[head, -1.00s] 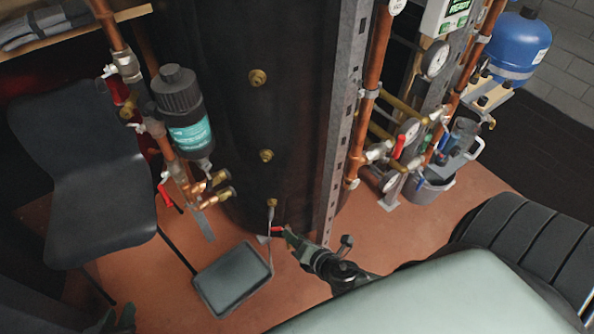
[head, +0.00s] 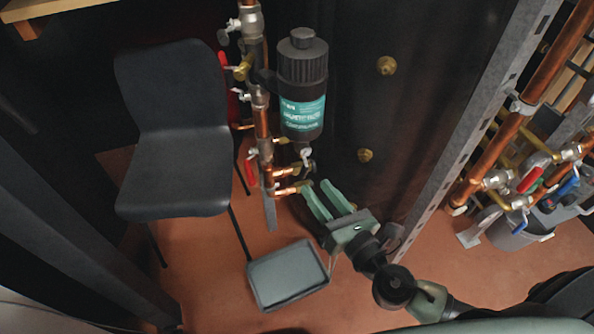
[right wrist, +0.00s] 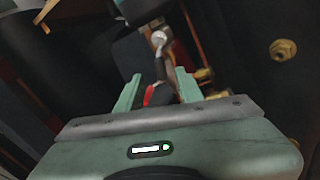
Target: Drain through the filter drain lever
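The filter (head: 302,88), a black canister with a teal label, is fixed to copper pipework in the head view. A small pale-metal lever (head: 306,154) sits under it. My right gripper (head: 318,186) is open and empty, just below and right of that lever, with its fingers pointing up toward the pipework. In the right wrist view, a silver lever with a rounded end (right wrist: 159,40) shows beyond and between the open fingers. A red handle (right wrist: 151,94) also appears between them. I cannot tell whether either finger touches anything. My left gripper is not in view.
A grey tray (head: 288,276) lies on the floor below the filter. A black chair (head: 176,140) stands to the left. A large black cylinder (head: 400,110) with brass fittings stands behind. A perforated metal post (head: 470,140) and more copper pipes are at right.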

